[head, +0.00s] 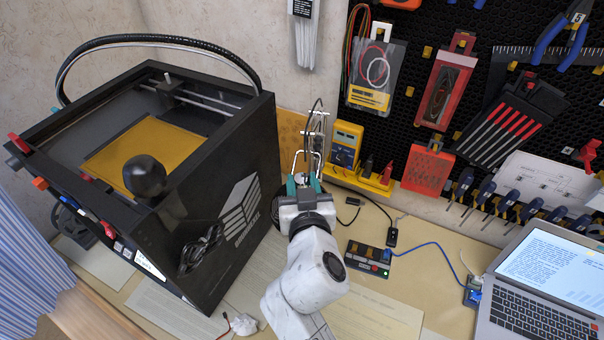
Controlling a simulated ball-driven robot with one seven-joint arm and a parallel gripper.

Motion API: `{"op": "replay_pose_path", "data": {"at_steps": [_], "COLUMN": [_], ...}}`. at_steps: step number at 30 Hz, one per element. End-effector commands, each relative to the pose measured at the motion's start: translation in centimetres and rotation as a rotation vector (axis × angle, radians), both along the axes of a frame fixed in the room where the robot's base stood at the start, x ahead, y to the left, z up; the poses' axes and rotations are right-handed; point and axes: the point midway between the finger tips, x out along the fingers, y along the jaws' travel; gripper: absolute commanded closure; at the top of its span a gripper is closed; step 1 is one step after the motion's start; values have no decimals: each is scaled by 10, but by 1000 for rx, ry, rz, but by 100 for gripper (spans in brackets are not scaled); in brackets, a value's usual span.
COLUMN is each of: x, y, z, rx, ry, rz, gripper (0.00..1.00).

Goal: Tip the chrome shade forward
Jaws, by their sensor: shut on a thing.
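My gripper (303,182) reaches away from me towards the back of the bench, beside the black printer. Its teal fingertips are shut on the chrome shade (301,177), of which only a small bright part shows between and just beyond them. Thin metal lamp arms (316,125) rise behind the fingers, with a dark cable looping above. My gripper and wrist hide most of the shade, so its exact tilt cannot be told.
A large black 3D printer (235,205) stands close on the left. A yellow multimeter (345,146) stands just right of the lamp, before the pegboard (455,50). A small electronics box (368,258) and a laptop (540,290) lie to the right.

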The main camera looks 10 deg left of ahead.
Motion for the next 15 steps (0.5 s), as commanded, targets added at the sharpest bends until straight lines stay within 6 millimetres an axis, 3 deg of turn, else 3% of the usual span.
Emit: {"op": "replay_pose_path", "data": {"at_steps": [1, 15], "x": [1, 2], "y": [0, 0], "z": [6, 1], "rx": [2, 5], "ry": [17, 53], "rz": [0, 0], "gripper": [100, 100]}}
